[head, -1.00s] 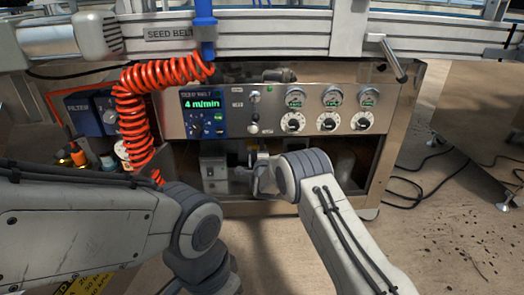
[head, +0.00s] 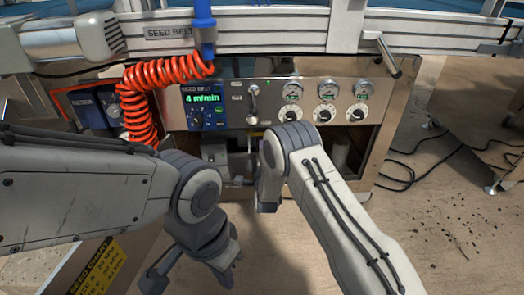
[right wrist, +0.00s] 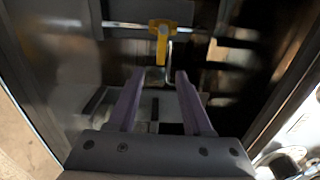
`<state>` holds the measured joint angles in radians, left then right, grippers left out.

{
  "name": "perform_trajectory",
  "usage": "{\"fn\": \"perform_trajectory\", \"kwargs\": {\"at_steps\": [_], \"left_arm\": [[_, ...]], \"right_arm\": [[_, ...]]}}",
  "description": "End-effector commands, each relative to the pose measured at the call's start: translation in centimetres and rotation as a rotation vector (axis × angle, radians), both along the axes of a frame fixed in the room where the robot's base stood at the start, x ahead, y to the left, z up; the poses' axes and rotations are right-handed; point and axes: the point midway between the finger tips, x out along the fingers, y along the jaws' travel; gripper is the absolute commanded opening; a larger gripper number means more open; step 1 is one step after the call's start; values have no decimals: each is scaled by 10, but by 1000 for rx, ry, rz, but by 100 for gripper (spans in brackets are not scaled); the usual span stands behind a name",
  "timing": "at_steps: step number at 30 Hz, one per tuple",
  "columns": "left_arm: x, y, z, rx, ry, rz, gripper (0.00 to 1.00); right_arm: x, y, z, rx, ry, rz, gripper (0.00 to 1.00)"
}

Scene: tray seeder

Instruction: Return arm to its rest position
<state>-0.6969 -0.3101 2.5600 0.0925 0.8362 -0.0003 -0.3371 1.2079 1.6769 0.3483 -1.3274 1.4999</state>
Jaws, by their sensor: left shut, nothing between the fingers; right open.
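My right gripper (right wrist: 159,78) shows in the right wrist view with its two fingers apart and nothing between them. It points into a dark metal-framed bay with a yellow fitting (right wrist: 162,37) on a bar beyond the fingertips. In the head view my right arm is bent in front of the lower opening of the control cabinet, and its own wrist hides most of the gripper. My left gripper (head: 152,284) hangs low at the left of the head view, below its grey wrist, shut and empty.
The control panel (head: 270,115) has a display reading 4 m/min, several dials and knobs. A coiled red hose (head: 138,100) hangs at left. A crank handle (head: 385,52) juts from the rail. Cables (head: 410,165) lie on the floor at right, where spilled dark bits also show.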

Motion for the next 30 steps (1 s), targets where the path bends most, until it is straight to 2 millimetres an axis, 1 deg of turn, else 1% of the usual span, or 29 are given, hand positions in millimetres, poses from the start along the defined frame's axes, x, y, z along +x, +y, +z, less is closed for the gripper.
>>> {"fn": "perform_trajectory", "kwargs": {"at_steps": [7,10,14,16,17,20,23,24,26,27,29,30], "left_arm": [[0,0,0,0,0,0,0],[0,0,0,0,0,0,0],[0,0,0,0,0,0,0],[0,0,0,0,0,0,0],[0,0,0,0,0,0,0],[0,0,0,0,0,0,0],[0,0,0,0,0,0,0],[0,0,0,0,0,0,0],[0,0,0,0,0,0,0],[0,0,0,0,0,0,0],[0,0,0,0,0,0,0],[0,0,0,0,0,0,0]], "right_arm": [[1,0,1,-4,3,0,50],[2,-4,7,-47,41,5,50],[-3,-19,24,-209,183,37,50],[-15,-31,35,-339,290,79,50],[-23,-37,39,-398,340,103,50],[-58,-56,50,-596,498,207,50],[-107,-76,59,-784,643,339,50],[-128,-84,62,-856,695,398,50],[-161,-95,65,-948,765,488,50],[-182,-101,66,-1003,804,546,50],[-211,-109,68,-1071,855,628,50],[-230,-113,70,-1110,882,680,50]]}}
